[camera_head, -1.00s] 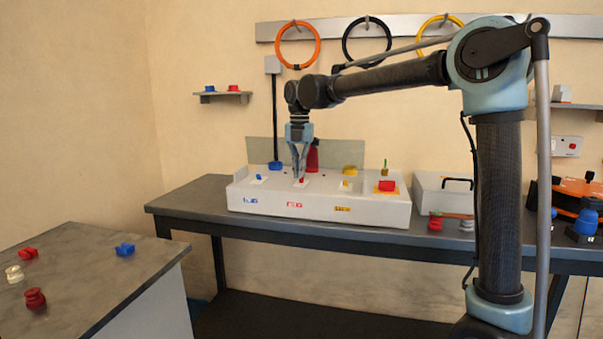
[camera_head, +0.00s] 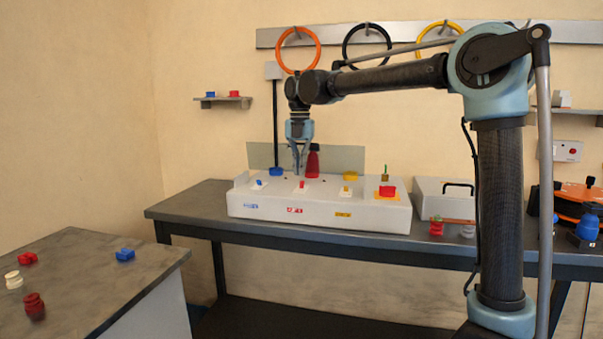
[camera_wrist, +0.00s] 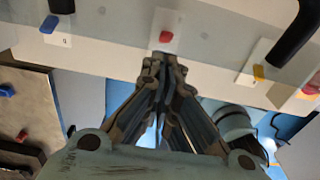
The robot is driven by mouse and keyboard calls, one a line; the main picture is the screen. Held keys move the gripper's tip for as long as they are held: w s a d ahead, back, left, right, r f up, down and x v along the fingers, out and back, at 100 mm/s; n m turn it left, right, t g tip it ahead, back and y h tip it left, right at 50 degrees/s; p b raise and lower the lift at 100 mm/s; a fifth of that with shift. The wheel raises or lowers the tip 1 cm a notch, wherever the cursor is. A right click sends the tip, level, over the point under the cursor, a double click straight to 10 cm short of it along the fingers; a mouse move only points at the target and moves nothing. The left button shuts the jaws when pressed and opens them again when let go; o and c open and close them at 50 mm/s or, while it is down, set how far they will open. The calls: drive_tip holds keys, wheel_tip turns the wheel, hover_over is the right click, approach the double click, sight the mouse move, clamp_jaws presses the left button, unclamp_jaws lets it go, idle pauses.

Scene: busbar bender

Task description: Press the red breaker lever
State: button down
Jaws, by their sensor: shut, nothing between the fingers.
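The red breaker lever (camera_head: 301,185) sits on a white plate in the middle of the white console's (camera_head: 262,207) top, between a blue lever (camera_head: 259,183) and a yellow lever (camera_head: 346,190). The red lever also shows in the wrist view (camera_wrist: 166,37), just beyond my fingertips. My gripper (camera_head: 299,172) is shut and empty, pointing down just above and behind the red lever. A small gap seems to show between fingertips and lever; contact cannot be told for certain.
A red insulator-like piece (camera_head: 313,162) stands close behind my gripper. A grey case (camera_head: 440,199) stands right of the console. A second table (camera_head: 85,268) with small parts is at the left.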

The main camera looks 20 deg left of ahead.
wheel_tip(320, 180, up, 11)
drive_tip(key=shift+w+f, duration=0.15)
drive_tip(key=shift+w, duration=0.15)
drive_tip(key=shift+s, duration=0.1)
idle(0.4)
